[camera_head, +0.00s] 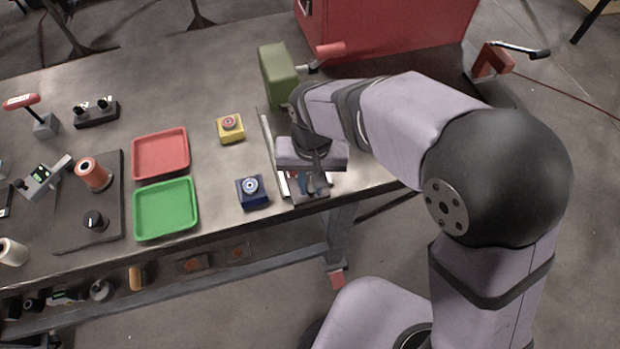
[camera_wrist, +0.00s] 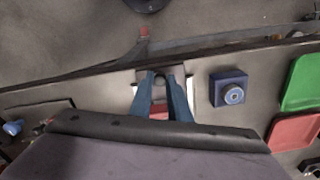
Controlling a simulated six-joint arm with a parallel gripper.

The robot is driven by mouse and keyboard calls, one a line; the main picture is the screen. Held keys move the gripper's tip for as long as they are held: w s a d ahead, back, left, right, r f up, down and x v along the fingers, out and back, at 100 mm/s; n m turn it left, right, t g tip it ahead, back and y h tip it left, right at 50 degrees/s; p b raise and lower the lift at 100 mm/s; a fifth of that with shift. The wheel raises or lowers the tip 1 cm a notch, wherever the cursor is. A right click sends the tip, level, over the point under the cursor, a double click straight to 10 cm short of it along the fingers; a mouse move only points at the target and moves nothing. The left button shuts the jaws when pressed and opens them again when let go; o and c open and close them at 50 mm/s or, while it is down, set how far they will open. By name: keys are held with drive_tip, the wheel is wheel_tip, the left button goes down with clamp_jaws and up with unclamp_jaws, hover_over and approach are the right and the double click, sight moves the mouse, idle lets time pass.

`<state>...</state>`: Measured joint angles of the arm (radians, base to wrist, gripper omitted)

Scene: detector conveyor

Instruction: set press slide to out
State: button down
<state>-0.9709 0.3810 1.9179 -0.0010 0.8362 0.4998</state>
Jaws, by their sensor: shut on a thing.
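The press has a green block (camera_head: 277,76) with a red-handled lever at the back of its rails (camera_head: 268,142). Its slide (camera_head: 309,198) is at the front end of these rails, close to the table's near edge, and is partly hidden by my wrist. In the wrist view the slide's grey plate (camera_wrist: 178,74) lies near the table edge, with a small dark knob (camera_wrist: 160,80) on it. My gripper (camera_wrist: 161,76) is over the slide, its two fingers shut on the knob. A red patch (camera_wrist: 158,112) shows between the fingers. In the head view the gripper (camera_head: 312,186) points down.
A blue button box (camera_head: 252,192) stands just left of the slide, with a yellow button box (camera_head: 230,128) farther back. Green (camera_head: 166,236) and red (camera_head: 160,177) trays lie farther left. A large red cabinet (camera_head: 395,28) stands behind the press.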

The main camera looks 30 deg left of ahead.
drive_tip(key=shift+s+d, duration=0.15)
drive_tip(key=c, duration=1.7)
unclamp_jaws()
drive_tip(key=shift+o, duration=0.2)
drive_tip(key=shift+r, duration=0.55)
drive_tip(key=shift+r+b, duration=0.85)
drive_tip(key=shift+r, duration=2.3)
